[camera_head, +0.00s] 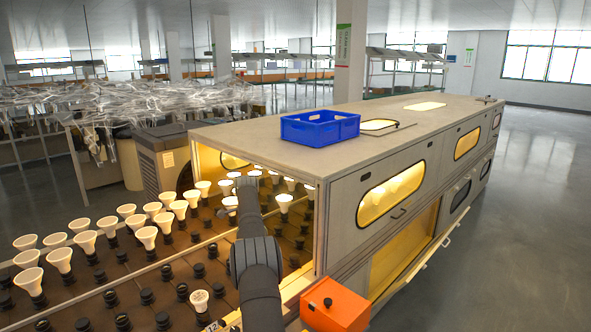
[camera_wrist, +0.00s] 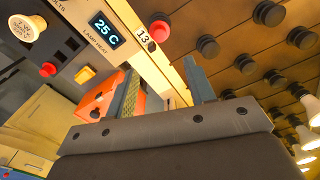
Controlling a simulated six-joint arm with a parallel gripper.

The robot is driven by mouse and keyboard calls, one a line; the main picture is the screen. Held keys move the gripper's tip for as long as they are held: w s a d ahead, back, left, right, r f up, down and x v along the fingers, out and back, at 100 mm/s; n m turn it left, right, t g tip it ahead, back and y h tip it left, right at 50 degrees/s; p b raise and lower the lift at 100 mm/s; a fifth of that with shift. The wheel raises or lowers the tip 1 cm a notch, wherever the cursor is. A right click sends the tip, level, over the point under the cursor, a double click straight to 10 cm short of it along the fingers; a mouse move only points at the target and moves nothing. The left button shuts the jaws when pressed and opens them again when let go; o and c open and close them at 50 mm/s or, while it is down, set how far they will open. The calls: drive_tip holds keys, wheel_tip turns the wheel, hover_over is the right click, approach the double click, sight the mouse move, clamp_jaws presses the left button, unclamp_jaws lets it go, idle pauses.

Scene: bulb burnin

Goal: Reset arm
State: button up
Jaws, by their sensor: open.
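My gripper (camera_wrist: 164,85) is open in the wrist view, its two blue-grey fingers apart with no object held between them. Beyond the fingers lie a cream rail marked 13 (camera_wrist: 144,37) and part of an orange box (camera_wrist: 97,104). My dark arm crosses the lower middle of the head view; I cannot make out the fingers there. White reflector bulbs (camera_head: 60,260) stand upright in sockets on the brown rack (camera_head: 70,310), with several empty black sockets (camera_head: 147,296) in the nearer rows. One bulb (camera_head: 199,299) stands apart near the front.
A control panel display (camera_wrist: 104,30) reads 25 C, near red (camera_wrist: 48,69) and yellow (camera_wrist: 85,75) buttons.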

wheel_tip(320, 180, down, 14)
drive_tip(key=shift+r, duration=0.1)
wheel_tip(320, 180, up, 9)
drive_tip(key=shift+r, duration=0.15)
drive_tip(key=shift+s+d, duration=0.2)
drive_tip(key=shift+d, duration=0.5)
drive_tip(key=shift+s+d, duration=0.15)
drive_tip(key=shift+d, duration=0.5)
